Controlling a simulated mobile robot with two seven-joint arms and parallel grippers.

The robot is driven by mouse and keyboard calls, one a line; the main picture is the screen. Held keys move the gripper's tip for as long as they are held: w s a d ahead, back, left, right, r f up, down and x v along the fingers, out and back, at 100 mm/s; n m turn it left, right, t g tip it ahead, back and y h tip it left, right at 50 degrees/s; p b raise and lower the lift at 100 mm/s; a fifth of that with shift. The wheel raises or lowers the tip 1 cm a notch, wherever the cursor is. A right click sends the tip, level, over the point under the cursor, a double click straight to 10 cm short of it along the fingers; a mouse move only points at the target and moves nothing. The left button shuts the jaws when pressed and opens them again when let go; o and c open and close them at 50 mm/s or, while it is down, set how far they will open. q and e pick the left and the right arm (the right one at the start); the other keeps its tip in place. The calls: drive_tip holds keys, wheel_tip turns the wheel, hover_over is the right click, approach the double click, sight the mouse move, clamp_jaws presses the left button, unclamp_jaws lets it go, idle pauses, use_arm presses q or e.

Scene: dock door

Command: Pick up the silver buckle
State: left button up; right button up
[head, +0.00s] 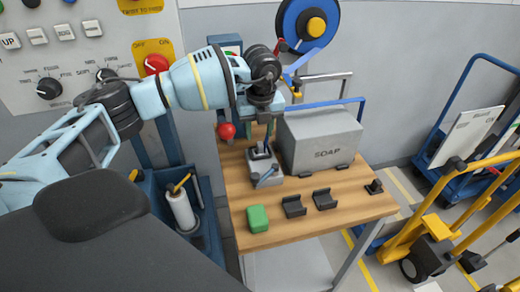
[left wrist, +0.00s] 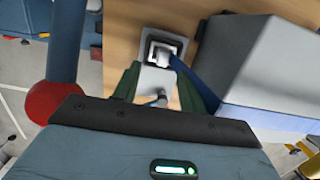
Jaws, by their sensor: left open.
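The silver buckle (left wrist: 164,50) shows in the left wrist view as a small bright frame at the upper end of a grey metal stand (left wrist: 147,78). In the head view the stand (head: 267,178) is on the wooden bench (head: 290,225), beside the grey soap box; the buckle itself is hard to make out there. My left gripper (head: 262,138) points down above the stand. In the left wrist view its green fingers (left wrist: 157,68) are open, one on each side of the stand, with nothing held. Whether they touch anything is unclear. My right gripper is out of view.
The grey SOAP box (head: 320,138) stands close to the right of the left gripper. A red ball knob (head: 226,131) is at left. A green block (head: 258,218) and dark holders (head: 294,206) are at the bench front. A blue strap reel (head: 308,25) hangs above.

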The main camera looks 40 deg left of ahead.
sight(260, 144)
use_arm(q)
drive_tip(key=f, duration=0.4)
drive_tip(key=shift+w+a+f, duration=0.15)
drive_tip(key=shift+w+f, duration=0.25)
drive_tip(key=shift+c, duration=0.4)
clamp_jaws()
